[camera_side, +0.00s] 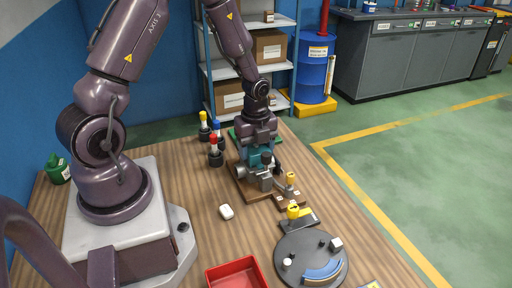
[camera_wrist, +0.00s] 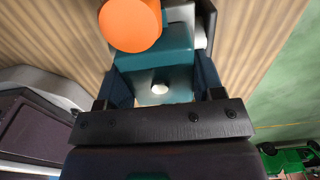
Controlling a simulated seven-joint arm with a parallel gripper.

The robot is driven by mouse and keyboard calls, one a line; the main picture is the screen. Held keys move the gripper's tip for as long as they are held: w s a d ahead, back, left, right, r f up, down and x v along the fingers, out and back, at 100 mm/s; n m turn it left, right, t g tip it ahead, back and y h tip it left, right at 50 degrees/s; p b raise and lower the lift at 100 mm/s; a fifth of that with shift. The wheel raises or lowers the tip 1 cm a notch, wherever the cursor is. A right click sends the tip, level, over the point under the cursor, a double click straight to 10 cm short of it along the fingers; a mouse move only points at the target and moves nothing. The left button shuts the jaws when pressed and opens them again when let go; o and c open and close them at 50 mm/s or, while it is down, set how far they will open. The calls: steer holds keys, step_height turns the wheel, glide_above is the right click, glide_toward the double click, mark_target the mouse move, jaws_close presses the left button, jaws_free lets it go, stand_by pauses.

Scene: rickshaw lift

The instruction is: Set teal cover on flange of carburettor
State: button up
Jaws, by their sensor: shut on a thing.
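My gripper (camera_side: 258,145) points down over the carburettor (camera_side: 262,180). It is shut on the teal cover (camera_side: 256,156). In the wrist view the cover (camera_wrist: 178,38) lies between the two dark fingers of my gripper (camera_wrist: 162,80), with a pale round spot near its middle. The carburettor is a grey metal body on a brown wooden board (camera_side: 241,191). The cover shows directly above or on the body; I cannot tell whether they touch. The flange is hidden from both views.
Red, yellow and blue-topped holders (camera_side: 214,152) stand left of the carburettor. Small yellow-knobbed pieces (camera_side: 293,212) stand to its right and front. An orange round thing (camera_wrist: 130,24) partly blocks the wrist view.

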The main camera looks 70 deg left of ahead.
stand_by(0.4)
steer(key=o, duration=1.2)
steer(key=shift+r, duration=3.45)
